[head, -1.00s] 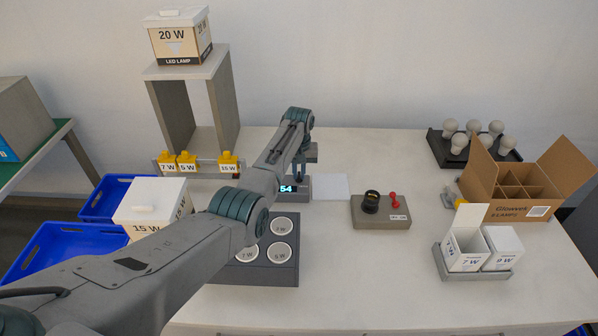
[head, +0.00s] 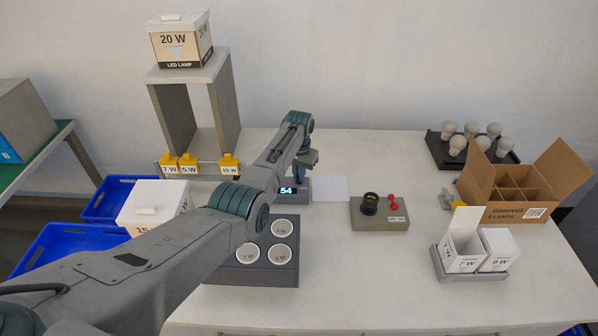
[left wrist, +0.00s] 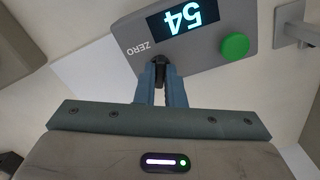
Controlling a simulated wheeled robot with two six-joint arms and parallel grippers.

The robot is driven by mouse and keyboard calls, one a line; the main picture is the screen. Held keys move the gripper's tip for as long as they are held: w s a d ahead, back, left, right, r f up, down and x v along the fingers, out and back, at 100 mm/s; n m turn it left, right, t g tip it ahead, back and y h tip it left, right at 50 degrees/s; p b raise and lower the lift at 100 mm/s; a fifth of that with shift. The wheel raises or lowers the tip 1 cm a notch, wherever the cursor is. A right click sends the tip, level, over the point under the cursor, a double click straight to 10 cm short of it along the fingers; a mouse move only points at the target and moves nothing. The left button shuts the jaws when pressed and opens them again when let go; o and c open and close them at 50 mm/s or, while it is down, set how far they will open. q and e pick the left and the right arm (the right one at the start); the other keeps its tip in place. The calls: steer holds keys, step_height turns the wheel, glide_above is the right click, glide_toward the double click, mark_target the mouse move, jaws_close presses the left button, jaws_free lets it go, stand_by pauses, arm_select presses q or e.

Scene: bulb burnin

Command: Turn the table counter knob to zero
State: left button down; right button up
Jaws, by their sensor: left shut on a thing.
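The table counter (head: 297,190) is a grey box at the back of the table, partly hidden by my left arm. In the left wrist view the counter (left wrist: 215,55) appears upside down, with the display, a green button (left wrist: 234,46) and the word ZERO beside a dark knob (left wrist: 160,68). My left gripper (left wrist: 161,82) is shut on this knob, its two blue-grey fingers on either side. In the head view my left gripper (head: 305,172) is over the counter. My right gripper is not in view.
A white sheet (head: 330,188) lies right of the counter. A socket box (head: 380,222) with a red switch stands further right. A grey block with round labelled wells (head: 265,280) is in front. A shelf (head: 225,100) stands behind left.

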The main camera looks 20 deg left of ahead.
arm_select(q)
steer(key=m+p, duration=0.1)
steer(key=m, duration=0.2)
steer(key=shift+r+m, duration=0.1)
steer(key=shift+m, duration=0.3)
steer(key=m, duration=0.3)
steer(key=shift+m, duration=0.3)
steer(key=m+p, duration=0.1)
steer(key=m, duration=0.2)
steer(key=shift+m, duration=1.1)
steer(key=c, duration=1.5)
jaws_free()
